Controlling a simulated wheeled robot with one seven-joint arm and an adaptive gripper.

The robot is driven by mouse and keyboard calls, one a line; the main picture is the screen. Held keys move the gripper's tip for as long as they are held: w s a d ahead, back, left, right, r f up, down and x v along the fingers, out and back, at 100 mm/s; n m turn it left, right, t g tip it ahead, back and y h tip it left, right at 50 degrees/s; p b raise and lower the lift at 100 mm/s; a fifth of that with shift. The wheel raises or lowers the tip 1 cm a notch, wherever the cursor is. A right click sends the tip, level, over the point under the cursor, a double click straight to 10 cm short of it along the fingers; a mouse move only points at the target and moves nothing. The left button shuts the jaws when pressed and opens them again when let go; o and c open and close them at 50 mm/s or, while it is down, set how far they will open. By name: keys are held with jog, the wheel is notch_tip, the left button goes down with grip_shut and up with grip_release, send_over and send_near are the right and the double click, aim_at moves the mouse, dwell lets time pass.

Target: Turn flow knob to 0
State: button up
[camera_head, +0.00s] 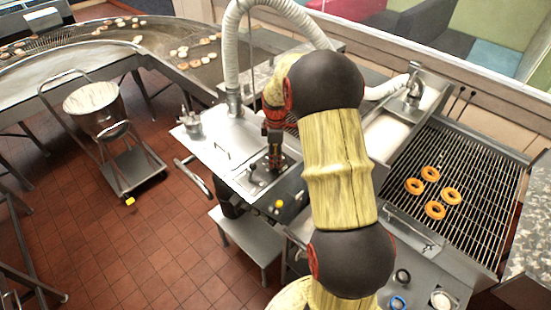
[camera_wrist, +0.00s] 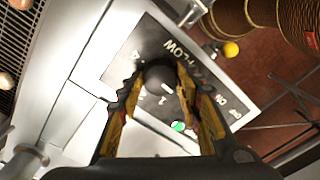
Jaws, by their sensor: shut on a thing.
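The flow knob (camera_wrist: 160,77) is a dark round knob in the wrist view, on a dark panel (camera_wrist: 209,67) with the word FLOW and white numerals around it. My gripper (camera_wrist: 158,92) has one finger on each side of the knob and is shut on it. The knob's pointer is hard to make out, so its setting cannot be read. In the head view my gripper (camera_head: 274,160) reaches down to the steel machine's control panel (camera_head: 262,184), and it hides the knob there.
A yellow button (camera_wrist: 230,49) and a green spot (camera_wrist: 178,126) are near the knob. A grill rack (camera_head: 470,170) with several donuts is at right. A wheeled cart with a bucket (camera_head: 95,108) stands at left on red tile. A ribbed hose (camera_head: 230,50) rises behind the machine.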

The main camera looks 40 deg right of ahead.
jog(key=shift+n, duration=0.3)
dwell(0.4)
jog(key=o, duration=1.1)
jog(key=shift+c, duration=0.2)
jog(key=shift+o, duration=0.6)
notch_tip(320, 180, up, 12)
